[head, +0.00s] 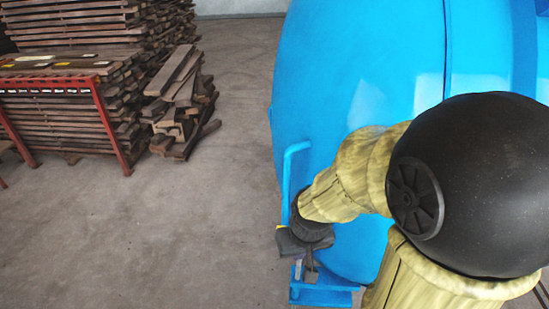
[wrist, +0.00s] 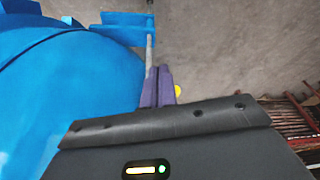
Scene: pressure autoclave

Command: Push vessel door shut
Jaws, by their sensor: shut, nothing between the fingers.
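The blue vessel door (head: 330,85) is a large rounded shape in the middle and right of the head view. It fills the left side of the wrist view (wrist: 80,85). A blue bent handle bar (head: 287,175) stands at its left edge. My gripper (head: 311,272) is low at the door's left edge, just below the handle, with its fingers pointing down. In the wrist view my gripper's two purple fingers (wrist: 158,84) are together and hold nothing. They are beside the door's edge; I cannot tell whether they touch it. My arm hides part of the door.
A blue bracket (head: 322,297) sits below my gripper, and a thin grey rod (wrist: 150,45) shows past the fingertips. Stacked timber (head: 75,115) on a red rack (head: 108,125) and a loose wood pile (head: 182,105) stand at the left. The concrete floor between is clear.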

